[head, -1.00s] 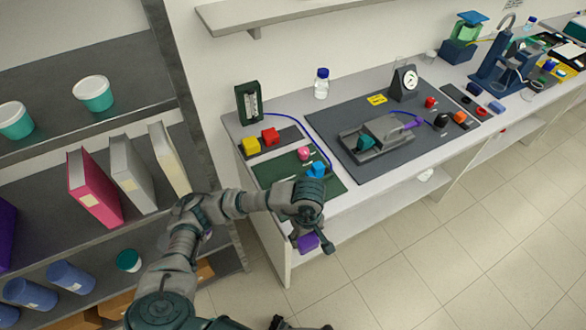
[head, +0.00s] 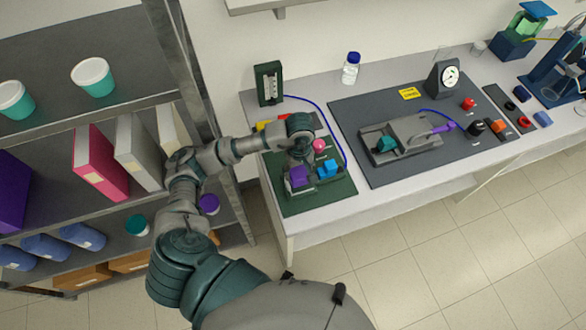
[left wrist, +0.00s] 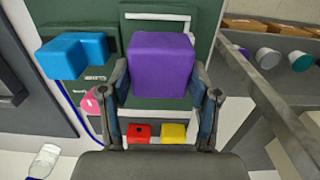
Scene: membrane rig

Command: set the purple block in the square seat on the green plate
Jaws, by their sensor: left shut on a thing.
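The purple block (head: 299,177) is between the fingers of my left gripper (head: 298,167), over the green plate (head: 318,204) on the bench. In the left wrist view the purple block (left wrist: 161,65) fills the space between the two fingers of the left gripper (left wrist: 162,90), which is shut on it. Part of a white outline shows on the green plate (left wrist: 75,14) behind the block; the block hides the rest, so I cannot clearly tell the square seat. I cannot tell whether the block touches the plate. My right gripper is not in view.
A blue block (head: 327,169) and a pink knob (head: 319,145) are close to the right of the gripper. Red (left wrist: 139,133) and yellow (left wrist: 173,133) blocks stand beyond the plate. A grey fixture (head: 400,140) is on the dark mat at right. Shelving stands at left.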

